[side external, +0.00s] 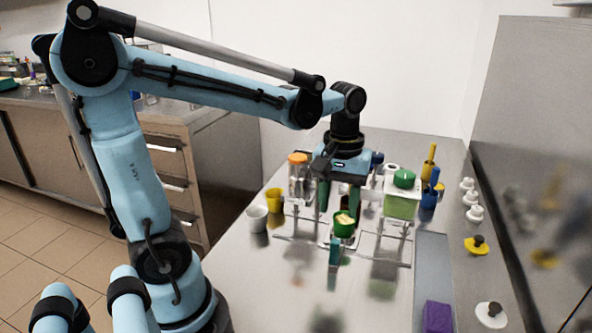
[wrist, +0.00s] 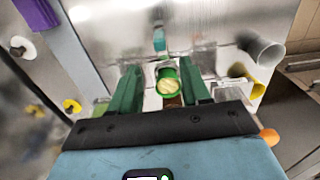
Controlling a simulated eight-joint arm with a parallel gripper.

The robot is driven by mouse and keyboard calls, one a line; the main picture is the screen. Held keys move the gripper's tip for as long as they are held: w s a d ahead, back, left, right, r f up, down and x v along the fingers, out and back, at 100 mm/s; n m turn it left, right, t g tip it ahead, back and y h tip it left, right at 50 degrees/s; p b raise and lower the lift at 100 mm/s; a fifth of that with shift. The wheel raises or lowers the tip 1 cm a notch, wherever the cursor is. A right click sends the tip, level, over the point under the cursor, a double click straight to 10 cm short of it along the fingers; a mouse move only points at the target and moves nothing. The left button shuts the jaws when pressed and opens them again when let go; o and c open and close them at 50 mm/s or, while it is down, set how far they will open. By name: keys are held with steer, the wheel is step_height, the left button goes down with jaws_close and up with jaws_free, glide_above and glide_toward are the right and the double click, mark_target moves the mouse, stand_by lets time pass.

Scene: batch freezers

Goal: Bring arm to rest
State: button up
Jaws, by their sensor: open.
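My gripper (side external: 339,204) points down over the steel counter (side external: 250,295), with its two green fingers apart. In the wrist view the open fingers (wrist: 160,72) stand on either side of a green cup (wrist: 168,82) with pale yellow contents. In the side view the green cup (side external: 344,228) is upright, just below and between the fingertips. I cannot tell whether a finger touches it. My arm is bent, reaching out over the counter.
An orange-lidded jar (side external: 298,174), yellow cup (side external: 274,201) and white cup (side external: 257,218) stand left of the gripper. A green-lidded container (side external: 402,203) and blue cup (side external: 429,199) stand right. A teal object (side external: 335,251) is in front. A purple block (side external: 437,316) lies nearer. The near-left counter is clear.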

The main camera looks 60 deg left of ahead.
steer(key=shift+r, duration=0.25)
steer(key=d+m+t, duration=0.1)
steer(key=m+t, duration=0.1)
steer(key=m, duration=0.1)
steer(key=s+d+m+t, duration=0.1)
steer(key=m+t, duration=0.1)
steer(key=m, duration=0.1)
steer(key=s+d+m+t, duration=0.1)
steer(key=m+t, duration=0.2)
steer(key=shift+s+d+f, duration=0.1)
steer(key=shift+s+f, duration=0.15)
steer(key=shift+f, duration=0.1)
